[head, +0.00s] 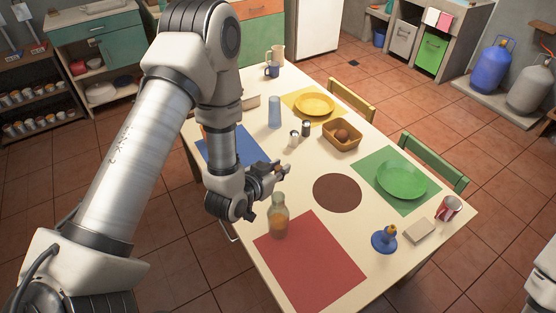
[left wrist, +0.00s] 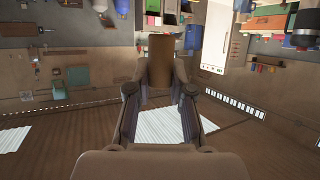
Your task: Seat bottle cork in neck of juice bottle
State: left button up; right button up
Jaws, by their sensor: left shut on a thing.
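The juice bottle (head: 278,218) stands upright on the table by the inner corner of the red mat, with orange juice in its lower part and a narrow neck on top. My left gripper (head: 278,171) is above and just behind the bottle in the head view, apart from its neck. In the left wrist view my left gripper (left wrist: 160,85) is shut on the bottle cork (left wrist: 160,58), a brown cylinder that sticks out past the fingertips. In the head view the cork is too small to make out clearly. The bottle does not show in the left wrist view. My right gripper is out of view.
The red mat (head: 310,262) lies bare in front of the bottle. A brown round mat (head: 337,193) is bare to its right. A blue candle holder (head: 384,239), a green plate (head: 402,180), a basket (head: 341,136) and shakers (head: 306,128) stand farther off.

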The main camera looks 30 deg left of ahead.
pick_arm(q)
jog(key=b, duration=0.6)
send_over(278, 200)
notch_tip(278, 200, down, 9)
jog(key=shift+r, duration=0.15)
jog(key=o, duration=0.8)
jog(key=shift+r, duration=0.1)
notch_tip(278, 200, up, 7)
jog(key=p, duration=0.5)
jog(key=shift+r+p, duration=0.15)
jog(key=shift+p, duration=0.2)
jog(key=shift+f, duration=0.25)
